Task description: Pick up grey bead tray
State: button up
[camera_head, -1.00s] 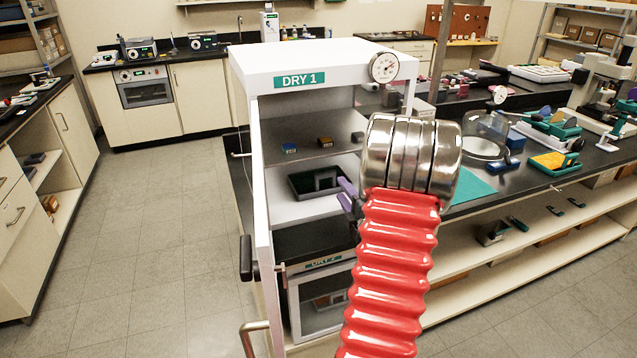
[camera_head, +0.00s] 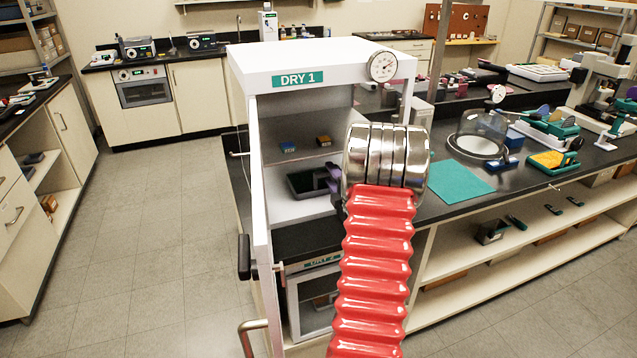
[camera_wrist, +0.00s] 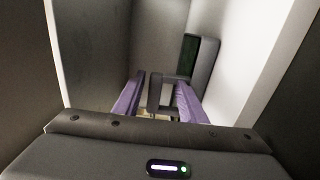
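The grey bead tray (camera_head: 296,193) is a dark grey tray with a greenish inside and an upright grey handle, on a shelf inside the DRY 1 cabinet (camera_head: 300,60). In the wrist view, the tray's rim (camera_wrist: 207,62) shows beyond my fingers at the upper right. My gripper (camera_wrist: 160,82) has two purple fingers standing apart, with the grey handle (camera_wrist: 154,92) between them. I cannot tell whether either finger touches it. In the head view, my purple fingers (camera_head: 334,180) show at the tray's right side; my arm hides part of the tray.
The cabinet's open door (camera_head: 262,200) stands at the left of the opening. Small blue (camera_head: 287,146) and orange-topped (camera_head: 324,141) boxes sit on the shelf above the tray. A teal mat (camera_head: 460,179) and a glass dome (camera_head: 483,132) are on the bench at right.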

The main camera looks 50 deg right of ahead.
jog(key=shift+w, duration=0.1)
jog(key=x, duration=0.4)
jog(key=shift+w+a+r, duration=0.1)
jog(key=shift+a+r, duration=0.15)
jog(key=shift+a, duration=0.05)
jog(key=shift+w+d, duration=0.35)
jog(key=shift+w, duration=0.1)
jog(key=shift+c, duration=0.4)
grip_shut()
jog(key=shift+f, duration=0.15)
dwell(0.6)
